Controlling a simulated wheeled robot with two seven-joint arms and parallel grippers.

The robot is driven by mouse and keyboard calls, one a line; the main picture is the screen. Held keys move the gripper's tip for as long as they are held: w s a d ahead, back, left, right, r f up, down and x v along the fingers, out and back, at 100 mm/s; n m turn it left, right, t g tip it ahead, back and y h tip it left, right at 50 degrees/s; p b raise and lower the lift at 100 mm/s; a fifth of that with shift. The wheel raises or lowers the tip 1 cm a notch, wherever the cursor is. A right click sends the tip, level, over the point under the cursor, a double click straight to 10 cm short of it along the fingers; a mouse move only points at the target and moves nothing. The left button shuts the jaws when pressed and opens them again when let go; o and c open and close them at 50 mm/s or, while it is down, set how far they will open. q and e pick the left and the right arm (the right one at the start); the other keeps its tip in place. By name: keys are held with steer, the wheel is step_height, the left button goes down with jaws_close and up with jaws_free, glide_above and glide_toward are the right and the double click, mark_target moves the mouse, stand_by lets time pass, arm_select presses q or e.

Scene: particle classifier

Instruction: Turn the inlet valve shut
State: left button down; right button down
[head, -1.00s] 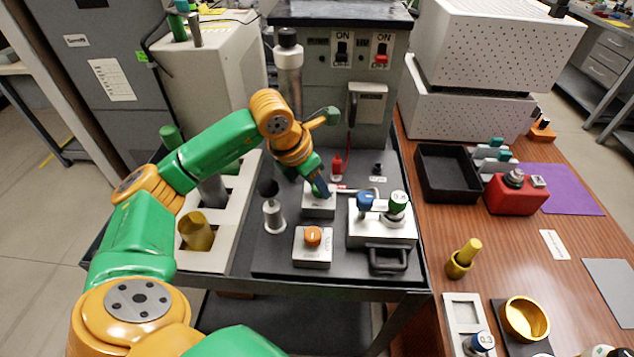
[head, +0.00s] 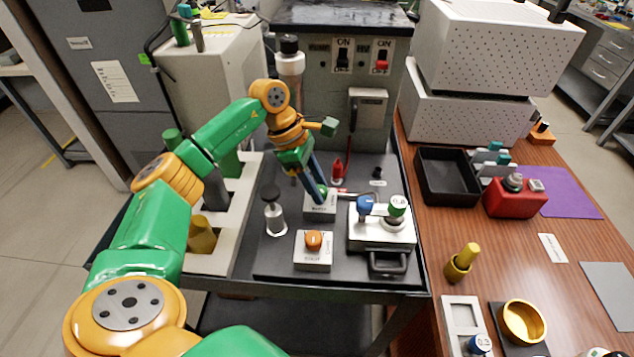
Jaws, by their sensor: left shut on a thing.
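My left gripper (head: 320,193) reaches down from the upper left in the head view. Its dark blue fingers are shut on a small green knob (head: 323,191) on top of a white valve block (head: 320,211). The fingers hide part of the knob, and its turned angle cannot be made out. A second white block (head: 313,256) with an orange knob (head: 314,240) stands in front of it, untouched. The lettering on both blocks is too small to read surely. My right gripper is out of view.
A white unit with blue and green caps (head: 382,232) and a black handle stands close to the right. A metal post with a dark top (head: 274,212) stands to the left. Behind are a red plug (head: 338,172) and the grey switch cabinet (head: 330,95).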

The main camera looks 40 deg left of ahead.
arm_select(q)
steer(key=m+g, duration=0.1)
steer(key=m, duration=0.2)
steer(key=shift+w+r, duration=0.1)
steer(key=shift+w, duration=0.05)
steer(key=shift+m+g, duration=0.9)
steer(key=shift+m, duration=1.1)
